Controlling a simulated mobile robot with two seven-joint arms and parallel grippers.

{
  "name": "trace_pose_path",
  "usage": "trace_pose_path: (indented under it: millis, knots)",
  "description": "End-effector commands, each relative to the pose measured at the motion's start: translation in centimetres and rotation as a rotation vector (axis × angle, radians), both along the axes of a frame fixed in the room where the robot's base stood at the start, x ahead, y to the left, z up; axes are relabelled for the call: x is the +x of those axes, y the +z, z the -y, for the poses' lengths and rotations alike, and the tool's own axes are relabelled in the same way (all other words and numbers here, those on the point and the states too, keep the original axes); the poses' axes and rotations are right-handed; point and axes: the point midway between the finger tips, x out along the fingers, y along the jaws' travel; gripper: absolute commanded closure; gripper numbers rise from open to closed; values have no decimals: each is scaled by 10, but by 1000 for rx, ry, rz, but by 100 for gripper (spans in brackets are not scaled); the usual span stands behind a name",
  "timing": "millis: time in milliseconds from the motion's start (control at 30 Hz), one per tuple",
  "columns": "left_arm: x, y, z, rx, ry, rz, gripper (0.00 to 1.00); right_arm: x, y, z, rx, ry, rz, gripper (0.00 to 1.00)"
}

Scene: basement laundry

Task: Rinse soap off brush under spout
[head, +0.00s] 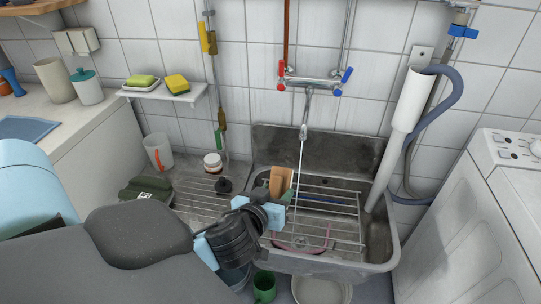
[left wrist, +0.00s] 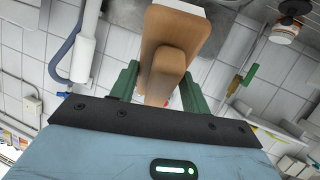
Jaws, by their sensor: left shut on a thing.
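My left gripper (head: 282,199) reaches over the sink from the left. Its green fingers (left wrist: 158,88) are shut on a wooden brush (head: 281,180), which is light brown and sticks up from the jaws. In the left wrist view the brush (left wrist: 172,45) stands between the fingers. The spout (head: 303,130) hangs from the wall tap (head: 310,82), and a thin stream of water (head: 299,165) falls from it. The brush is just left of the stream; I cannot tell whether they touch. Bristles and any soap cannot be made out. My right gripper is not in view.
The grey sink (head: 382,225) holds a wire rack (head: 345,212). A white drain pipe (head: 400,125) enters at its right, beside a white washer (head: 490,215). A white jar (head: 212,163) and a cup (head: 158,152) stand left. Sponges lie on a wall shelf (head: 180,95).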

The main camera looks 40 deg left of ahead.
Motion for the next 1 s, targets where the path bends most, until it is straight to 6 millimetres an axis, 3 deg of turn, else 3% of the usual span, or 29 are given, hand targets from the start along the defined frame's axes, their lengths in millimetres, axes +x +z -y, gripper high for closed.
trace_pose_path:
  millis: [733, 1000]
  knots:
    - [62, -13, -14, 2, 1, 1, 71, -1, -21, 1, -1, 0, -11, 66]
    - [83, -16, -19, 0, 1, 1, 71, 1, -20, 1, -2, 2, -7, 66]
